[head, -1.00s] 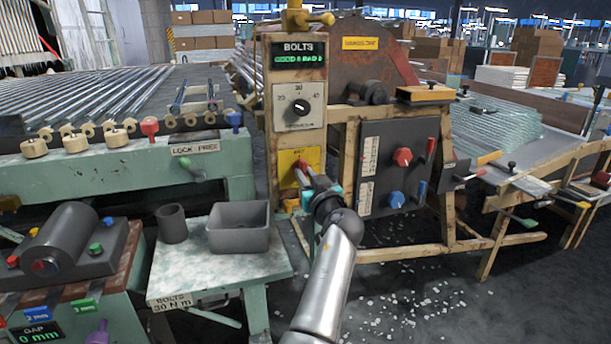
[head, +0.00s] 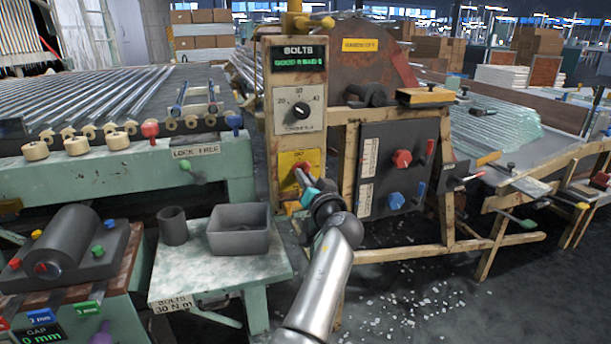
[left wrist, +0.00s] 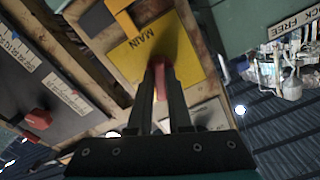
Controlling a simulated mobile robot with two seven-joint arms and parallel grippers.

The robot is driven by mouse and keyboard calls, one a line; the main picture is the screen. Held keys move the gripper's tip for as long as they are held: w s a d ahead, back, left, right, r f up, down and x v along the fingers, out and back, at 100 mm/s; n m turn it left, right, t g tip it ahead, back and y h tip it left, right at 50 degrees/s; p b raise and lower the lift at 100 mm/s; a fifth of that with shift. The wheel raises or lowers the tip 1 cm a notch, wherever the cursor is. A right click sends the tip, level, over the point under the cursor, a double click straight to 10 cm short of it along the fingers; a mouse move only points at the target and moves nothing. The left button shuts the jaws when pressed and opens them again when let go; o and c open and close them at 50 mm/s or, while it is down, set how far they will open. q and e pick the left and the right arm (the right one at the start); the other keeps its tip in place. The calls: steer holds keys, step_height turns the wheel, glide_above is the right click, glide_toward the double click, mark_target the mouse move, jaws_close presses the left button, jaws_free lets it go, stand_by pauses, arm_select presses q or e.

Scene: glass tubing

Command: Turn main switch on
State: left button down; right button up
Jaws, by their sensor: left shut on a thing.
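The main switch is a red handle (head: 302,168) on a yellow plate (head: 287,160) low on the pale panel of the bolts post. My left gripper (head: 306,178) is at the plate, shut on the red handle. In the left wrist view, the red handle (left wrist: 160,73) sits between the two dark fingers (left wrist: 160,90), in front of the yellow plate (left wrist: 137,52) lettered MAIN. The fingers and wrist hide part of the handle and lower plate. My right gripper is not in view.
Above the switch are a dial (head: 300,109) and a green-lettered display (head: 299,58). A dark panel (head: 375,145) with red and blue knobs stands just right of my arm. A grey bin (head: 238,240) and cup (head: 172,226) stand on a small table at left.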

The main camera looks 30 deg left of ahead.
arm_select(q)
steer(key=shift+r+m+p, duration=0.1)
steer(key=shift+m+p, duration=3.05)
steer(key=shift+m, duration=3.35)
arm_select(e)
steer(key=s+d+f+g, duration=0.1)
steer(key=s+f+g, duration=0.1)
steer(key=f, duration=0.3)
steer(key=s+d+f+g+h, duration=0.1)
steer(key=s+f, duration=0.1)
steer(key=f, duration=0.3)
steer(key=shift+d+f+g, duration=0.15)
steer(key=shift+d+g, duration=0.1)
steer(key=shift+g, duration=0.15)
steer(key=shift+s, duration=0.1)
arm_select(q)
steer(key=c, duration=0.8)
jaws_free()
steer(key=shift+c, duration=0.2)
steer(key=p+v, duration=0.4)
steer(key=v, duration=1.1)
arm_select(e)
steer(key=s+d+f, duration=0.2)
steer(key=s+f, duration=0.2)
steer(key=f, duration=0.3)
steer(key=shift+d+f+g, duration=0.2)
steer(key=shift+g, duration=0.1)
